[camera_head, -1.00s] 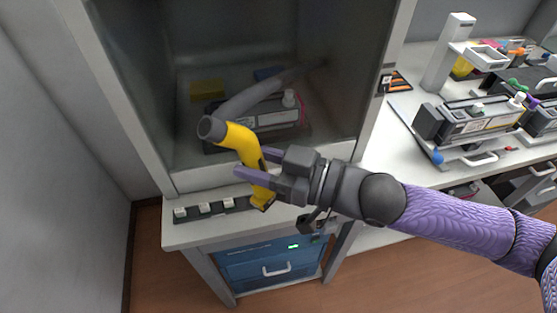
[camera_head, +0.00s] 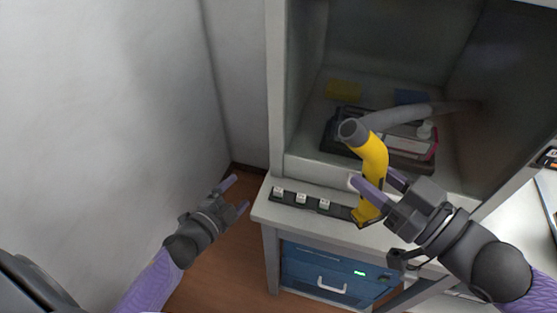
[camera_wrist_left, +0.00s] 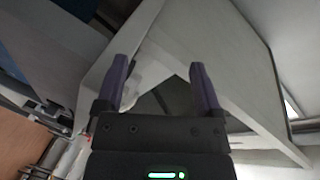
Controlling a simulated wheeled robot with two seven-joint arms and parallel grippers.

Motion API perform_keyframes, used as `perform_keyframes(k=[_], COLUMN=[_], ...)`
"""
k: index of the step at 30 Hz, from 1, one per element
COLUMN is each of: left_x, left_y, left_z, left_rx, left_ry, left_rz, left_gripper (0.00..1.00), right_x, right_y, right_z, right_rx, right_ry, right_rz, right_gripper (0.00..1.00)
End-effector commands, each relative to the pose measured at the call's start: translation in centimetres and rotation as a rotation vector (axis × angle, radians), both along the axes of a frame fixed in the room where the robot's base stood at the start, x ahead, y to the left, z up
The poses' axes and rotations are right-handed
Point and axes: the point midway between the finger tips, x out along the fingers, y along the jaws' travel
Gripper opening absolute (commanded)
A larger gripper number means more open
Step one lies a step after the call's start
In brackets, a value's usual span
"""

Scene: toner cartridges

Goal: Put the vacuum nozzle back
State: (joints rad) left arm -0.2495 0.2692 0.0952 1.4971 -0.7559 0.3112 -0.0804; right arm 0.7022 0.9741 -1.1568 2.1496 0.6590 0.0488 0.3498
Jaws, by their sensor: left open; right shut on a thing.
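The vacuum nozzle (camera_head: 373,160) is yellow with a dark grey open end, and it stands roughly upright in the head view. A grey hose (camera_head: 405,113) shows behind it, inside the cabinet. My right gripper (camera_head: 374,186) is shut on the nozzle's middle, in front of the cabinet opening. The nozzle's lower end is by the front ledge; I cannot tell whether it touches. My left gripper (camera_head: 238,193) is open and empty, left of the bench corner and above the floor. Its two fingers also show apart in the left wrist view (camera_wrist_left: 158,85), with nothing between them.
The cabinet (camera_head: 278,90) holds a dark cartridge (camera_head: 409,146) and a yellow block (camera_head: 343,90). A strip of white switches (camera_head: 301,198) runs along the front ledge. A blue drawer unit (camera_head: 325,270) stands below. A bare wall (camera_head: 100,110) is at the left.

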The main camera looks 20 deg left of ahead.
Motion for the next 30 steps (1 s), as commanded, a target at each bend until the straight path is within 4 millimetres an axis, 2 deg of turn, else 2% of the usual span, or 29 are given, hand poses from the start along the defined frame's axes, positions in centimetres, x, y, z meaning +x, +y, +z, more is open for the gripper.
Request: perform_keyframes(k=[1, 3, 6, 9, 10, 12, 15, 19, 23, 25, 30], left_x=[0.9, 1.3, 0.0, -2.8, -3.7, -5.5, -7.1, -7.8, -7.5, -6.8, -4.5], left_y=[-1.1, -3.0, -6.4, -9.7, -10.5, -11.9, -13.0, -13.3, -13.7, -14.6, -18.3], left_z=[3.8, 9.4, 16.6, 21.7, 22.7, 24.2, 25.1, 25.4, 25.4, 25.4, 25.5], left_rx=[0.111, 0.311, 0.646, 1.022, 1.128, 1.339, 1.532, 1.616, 1.614, 1.611, 1.608], left_ry=[-0.129, -0.327, -0.617, -0.883, -0.948, -1.065, -1.157, -1.191, -1.192, -1.193, -1.197], left_rz=[-0.09, -0.224, -0.402, -0.552, -0.587, -0.65, -0.702, -0.722, -0.72, -0.717, -0.714], left_gripper=[0.86, 0.86, 0.86, 0.86, 0.86, 0.86, 0.86, 0.86, 0.86, 0.86, 0.86], right_x=[0.0, 0.0, 0.0, 0.0, 0.0, 0.0, 0.0, 0.0, 0.0, 0.0, 0.0], right_y=[0.0, 0.0, 0.0, 0.0, 0.0, 0.0, 0.0, 0.0, 0.0, 0.0, 0.0], right_z=[0.0, 0.0, 0.0, 0.0, 0.0, 0.0, 0.0, 0.0, 0.0, 0.0, 0.0], right_rx=[0.0, 0.001, 0.001, 0.0, 0.0, 0.0, 0.001, 0.0, 0.001, 0.0, 0.001], right_ry=[0.0, 0.0, 0.0, 0.0, 0.0, 0.0, 0.0, 0.0, 0.0, 0.0, 0.0], right_rz=[0.0, 0.0, 0.0, 0.0, 0.0, 0.0, 0.0, 0.0, 0.0, 0.0, 0.0], right_gripper=[0.0, 0.0, 0.0, 0.0, 0.0, 0.0, 0.0, 0.0, 0.0, 0.0, 0.0])
